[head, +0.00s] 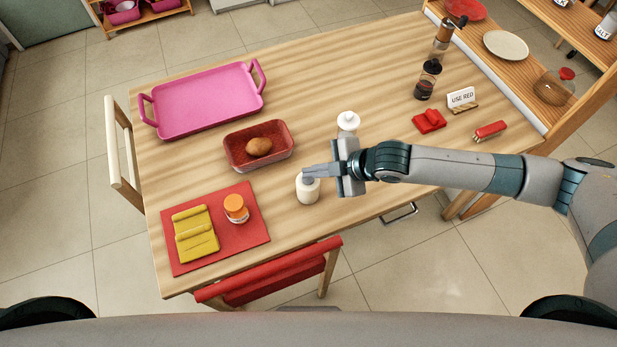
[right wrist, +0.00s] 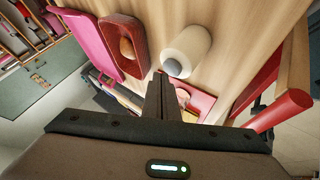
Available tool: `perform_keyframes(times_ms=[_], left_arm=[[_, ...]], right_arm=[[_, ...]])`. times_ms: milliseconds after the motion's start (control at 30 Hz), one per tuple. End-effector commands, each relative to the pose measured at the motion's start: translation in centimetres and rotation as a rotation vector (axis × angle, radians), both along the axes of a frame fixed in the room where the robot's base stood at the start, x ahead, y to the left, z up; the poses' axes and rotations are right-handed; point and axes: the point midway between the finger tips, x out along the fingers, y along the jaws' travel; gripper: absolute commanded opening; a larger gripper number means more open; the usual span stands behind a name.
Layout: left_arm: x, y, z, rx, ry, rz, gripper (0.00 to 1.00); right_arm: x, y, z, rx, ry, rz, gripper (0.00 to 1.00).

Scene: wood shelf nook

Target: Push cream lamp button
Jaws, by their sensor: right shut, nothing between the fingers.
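A small cream cylinder with a grey round top, which looks like the cream lamp (head: 307,190), stands upright on the wooden table near its front edge. My right gripper (head: 306,171) is shut and empty, with its fingertips just above the lamp's top. In the right wrist view the lamp (right wrist: 190,50) lies just beyond my right fingertips (right wrist: 160,75), and its grey button (right wrist: 173,67) is close beside them. I cannot tell whether they touch. My left gripper is not in view.
A white knobbed object (head: 348,121) stands behind my right gripper. A red dish (head: 283,160) holding a brown potato (head: 258,147) is left of the lamp. A pink tray (head: 205,98), a red mat (head: 255,207) and a red chair (head: 275,275) are nearby.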

Motion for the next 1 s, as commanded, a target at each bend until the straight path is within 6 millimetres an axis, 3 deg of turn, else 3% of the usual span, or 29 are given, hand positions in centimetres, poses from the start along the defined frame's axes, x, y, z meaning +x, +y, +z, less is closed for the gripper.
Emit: perform_keyframes(times_ms=[1000], left_arm=[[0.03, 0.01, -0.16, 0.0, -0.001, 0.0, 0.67]], right_arm=[[-0.02, 0.0, -0.97, 0.0, 0.0, 0.0, 0.0]])
